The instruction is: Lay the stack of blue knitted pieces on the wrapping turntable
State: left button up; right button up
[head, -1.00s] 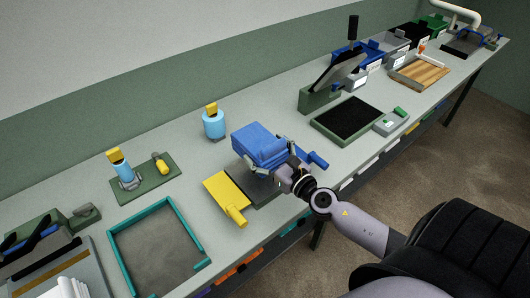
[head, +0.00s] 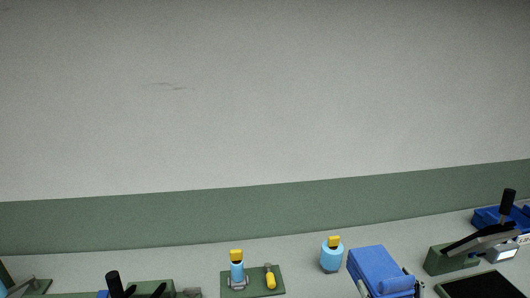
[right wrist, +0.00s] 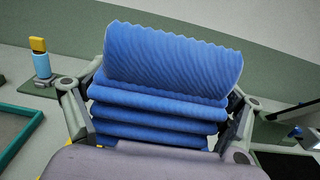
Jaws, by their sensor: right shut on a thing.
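The stack of blue knitted pieces (head: 378,268) shows at the bottom of the head view, right of the middle. In the right wrist view the stack (right wrist: 165,90) fills the centre as several ribbed folded layers, the top one tilted up. My right gripper (right wrist: 160,100) is shut on the stack, with a finger along each side. In the head view only a little of this gripper shows, cut off by the lower edge. I cannot make out the wrapping turntable in either view now.
A light blue yarn cone (head: 331,258) with a yellow top stands left of the stack. A green board (head: 253,287) holds another blue cone and a yellow-handled tool. A press with a black handle (head: 508,203) stands right. A teal frame (right wrist: 22,130) shows in the wrist view.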

jog(key=s+a+f+b, duration=0.3)
jog(key=s+a+f, duration=0.1)
jog(key=f, duration=0.3)
jog(key=shift+s+a+b, duration=0.35)
jog(key=shift+a+b, duration=0.05)
jog(key=shift+a, duration=0.15)
jog(key=shift+m+h, duration=0.4)
jog(key=shift+h, duration=0.2)
jog(key=s+a+f+b, duration=0.1)
jog(key=s+a+b, duration=0.1)
jog(key=s+a+f+b, duration=0.1)
jog(key=s+a, duration=0.1)
jog(key=s, duration=0.1)
jog(key=s+a+f+b, duration=0.2)
jog(key=shift+s+a+b, duration=0.15)
jog(key=shift+s+b, duration=0.15)
jog(key=shift+b, duration=0.05)
jog(key=shift+s+a, duration=0.2)
jog(key=shift+s, duration=0.35)
jog(key=shift+r, duration=0.15)
